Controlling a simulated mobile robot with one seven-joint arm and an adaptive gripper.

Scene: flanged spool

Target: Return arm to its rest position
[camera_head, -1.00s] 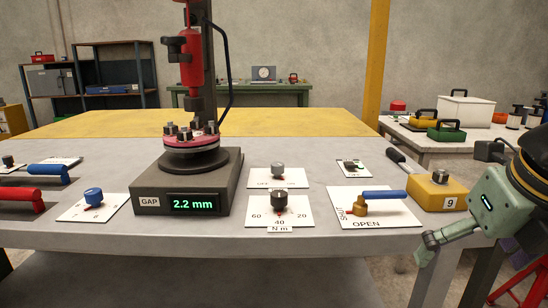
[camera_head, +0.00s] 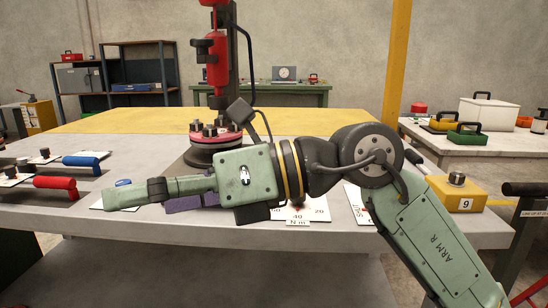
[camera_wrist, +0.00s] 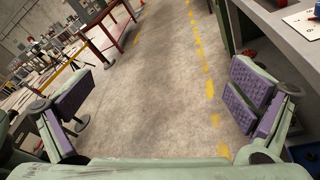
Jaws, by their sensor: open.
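My arm stretches across the front of the workbench (camera_head: 90,226) in the head view, coming in from the lower right and pointing left. My gripper (camera_head: 155,195) is at its left end, in front of the bench and seen side-on. In the wrist view my gripper (camera_wrist: 160,105) is open, with its purple pads wide apart and only bare floor between them. It holds nothing. The arm hides the gap display and much of the panels behind it. The flanged spool (camera_head: 215,133) stands on its base behind my arm.
A red handle (camera_head: 55,182) and a blue handle (camera_head: 81,161) are on the bench at left. A yellow box marked 9 (camera_head: 457,192) is at right, behind my arm. In the wrist view the floor (camera_wrist: 165,60) is clear, with a bench edge at right.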

